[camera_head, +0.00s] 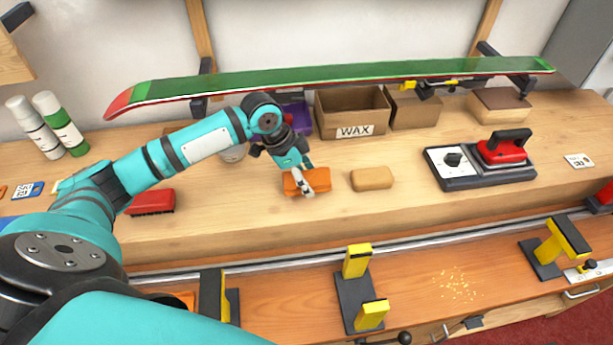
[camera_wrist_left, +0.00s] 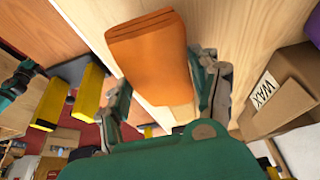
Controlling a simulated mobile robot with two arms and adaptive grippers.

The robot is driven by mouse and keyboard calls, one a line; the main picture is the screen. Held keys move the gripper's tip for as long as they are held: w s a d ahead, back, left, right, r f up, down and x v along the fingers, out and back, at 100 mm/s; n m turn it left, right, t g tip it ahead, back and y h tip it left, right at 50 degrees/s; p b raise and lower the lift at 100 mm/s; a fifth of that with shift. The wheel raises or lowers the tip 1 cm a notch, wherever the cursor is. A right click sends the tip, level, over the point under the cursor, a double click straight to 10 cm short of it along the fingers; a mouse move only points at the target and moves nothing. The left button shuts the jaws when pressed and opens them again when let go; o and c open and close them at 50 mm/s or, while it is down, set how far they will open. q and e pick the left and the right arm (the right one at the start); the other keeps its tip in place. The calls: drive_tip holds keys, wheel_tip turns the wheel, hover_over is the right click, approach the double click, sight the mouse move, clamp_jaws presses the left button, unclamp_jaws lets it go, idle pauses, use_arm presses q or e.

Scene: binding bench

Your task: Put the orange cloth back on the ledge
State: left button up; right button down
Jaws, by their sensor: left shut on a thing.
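The orange cloth (camera_head: 293,186) is a small folded pad over the wooden ledge (camera_head: 235,215), near its front edge. My left gripper (camera_head: 304,184) is shut on it from above, and a finger crosses its near side. I cannot tell whether the cloth touches the ledge. In the left wrist view the cloth (camera_wrist_left: 150,50) sits between the two fingers of my left gripper (camera_wrist_left: 166,85), with layered folds at its far end. My right gripper is not in view.
A tan block (camera_head: 372,178) lies just right of the cloth, and a red brush (camera_head: 152,203) lies left. The WAX box (camera_head: 352,112) and a green ski (camera_head: 340,77) are behind. A waxing iron (camera_head: 503,148) stands right. Yellow-jawed clamps (camera_head: 357,262) stand on the lower bench.

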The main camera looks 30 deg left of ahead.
use_arm(q)
drive_tip(key=shift+w+a, duration=0.2)
drive_tip(key=shift+w, duration=0.6)
wheel_tip(320, 180, down, 3)
drive_tip(key=shift+p, duration=0.75)
drive_tip(key=shift+f, duration=0.35)
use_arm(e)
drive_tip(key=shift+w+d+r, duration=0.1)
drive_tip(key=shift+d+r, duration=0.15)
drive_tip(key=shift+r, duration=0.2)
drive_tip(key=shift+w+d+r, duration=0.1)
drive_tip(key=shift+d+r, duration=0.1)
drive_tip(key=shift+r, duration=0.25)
use_arm(q)
drive_tip(key=shift+f, duration=0.15)
drive_tip(key=o, duration=1.1)
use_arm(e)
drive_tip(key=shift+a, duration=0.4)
use_arm(q)
drive_tip(key=b+v, duration=0.2)
drive_tip(key=v, duration=1)
drive_tip(key=shift+r, duration=0.25)
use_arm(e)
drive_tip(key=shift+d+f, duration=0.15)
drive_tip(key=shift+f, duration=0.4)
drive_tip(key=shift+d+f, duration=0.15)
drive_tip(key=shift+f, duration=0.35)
